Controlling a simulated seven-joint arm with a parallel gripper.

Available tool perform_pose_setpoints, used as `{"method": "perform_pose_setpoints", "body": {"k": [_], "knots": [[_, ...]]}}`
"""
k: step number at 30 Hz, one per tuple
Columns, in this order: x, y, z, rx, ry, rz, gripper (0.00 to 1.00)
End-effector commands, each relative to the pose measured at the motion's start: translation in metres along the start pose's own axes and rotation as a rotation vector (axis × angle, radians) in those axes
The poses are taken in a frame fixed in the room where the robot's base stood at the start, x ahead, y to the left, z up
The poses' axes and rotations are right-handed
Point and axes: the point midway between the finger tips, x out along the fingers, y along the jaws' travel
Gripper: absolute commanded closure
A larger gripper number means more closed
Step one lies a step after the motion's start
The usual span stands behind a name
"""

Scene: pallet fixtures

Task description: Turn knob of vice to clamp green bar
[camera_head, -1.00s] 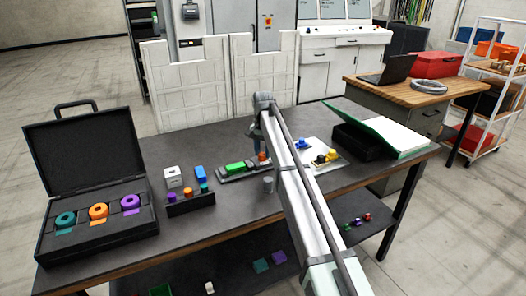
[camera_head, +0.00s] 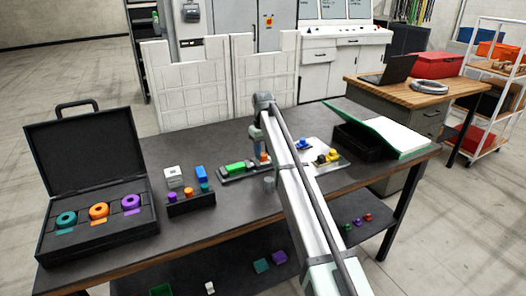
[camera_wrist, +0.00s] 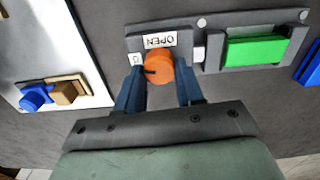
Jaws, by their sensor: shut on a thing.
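The vice (camera_wrist: 213,62) is a grey fixture on the dark table; in the head view (camera_head: 228,176) it sits near the middle of the tabletop. The green bar (camera_wrist: 255,50) lies in its recess, and also shows in the head view (camera_head: 235,167).
A white board (camera_wrist: 45,50) with blue and tan pieces lies beside the vice. A rack (camera_head: 190,207) with coloured knobs, a white block (camera_head: 173,177) and a blue block (camera_head: 200,173) stand left of the vice. An open black case (camera_head: 100,240) is at far left.

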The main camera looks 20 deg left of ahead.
Motion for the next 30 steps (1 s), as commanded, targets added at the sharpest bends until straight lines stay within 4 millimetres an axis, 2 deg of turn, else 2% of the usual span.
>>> {"method": "perform_pose_setpoints", "body": {"k": [12,29,30], "knots": [[-0.0007,-0.0005,-0.0008,-0.19,0.002,0.001,0.94],[-0.0008,-0.0005,-0.0009,-0.219,0.002,0.001,0.94],[-0.0008,-0.0005,-0.0009,-0.219,0.002,0.001,0.61]]}}
